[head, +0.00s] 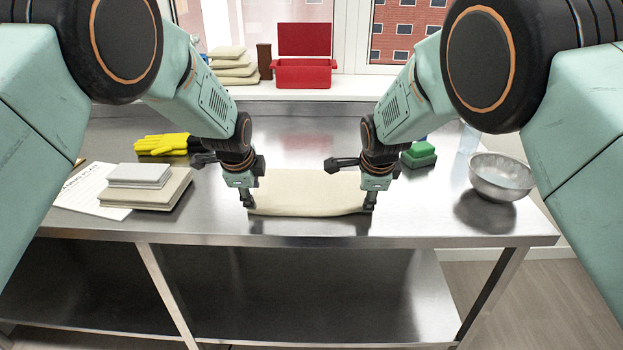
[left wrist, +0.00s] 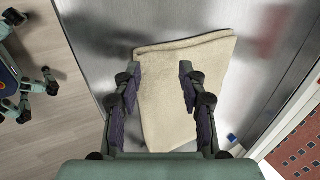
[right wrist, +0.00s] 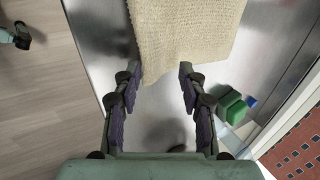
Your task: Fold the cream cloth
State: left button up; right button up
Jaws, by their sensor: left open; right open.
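The cream cloth (head: 308,192) lies on the steel table between my two grippers, with a thick rounded edge toward the front. In the left wrist view the cloth (left wrist: 185,85) shows stacked layers along one edge. My left gripper (head: 248,205) is open at the cloth's left front corner, its fingers on either side of part of the cloth. My right gripper (head: 369,205) is open at the right front corner. In the right wrist view the cloth's edge (right wrist: 185,40) reaches the space near the fingertips. Whether the fingers touch the cloth is unclear.
On the steel table (head: 300,228), folded grey and beige cloths (head: 150,187) lie on a paper sheet at left. Yellow gloves (head: 160,144) lie behind them. A green sponge (head: 418,155) and a metal bowl (head: 500,177) are at right. A red box (head: 303,73) stands on the sill.

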pick_arm(q)
jog(key=shift+s+f+v, duration=0.3)
jog(key=shift+s+v, duration=0.35)
jog(key=shift+v, duration=4.25)
pick_arm(e)
jog(key=shift+s+f+v, duration=0.3)
jog(key=shift+s+v, duration=0.35)
jog(key=shift+v, duration=4.35)
pick_arm(q)
jog(key=x, duration=0.3)
jog(key=w+x, duration=0.1)
jog(key=x, duration=0.6)
jog(key=shift+w+d+r, duration=0.1)
jog(key=shift+w+r, duration=0.1)
pick_arm(e)
jog(key=x, duration=0.7)
jog(key=w+x, duration=0.1)
jog(key=x, duration=0.2)
jog(key=shift+w, duration=0.2)
pick_arm(q)
jog(key=shift+w+r+p, duration=0.25)
jog(key=shift+r+p, duration=0.1)
jog(key=shift+p, duration=0.05)
pick_arm(e)
jog(key=shift+w+r, duration=0.3)
jog(key=shift+r, duration=0.1)
pick_arm(q)
jog(key=shift+w, duration=0.25)
pick_arm(e)
jog(key=shift+w, duration=0.2)
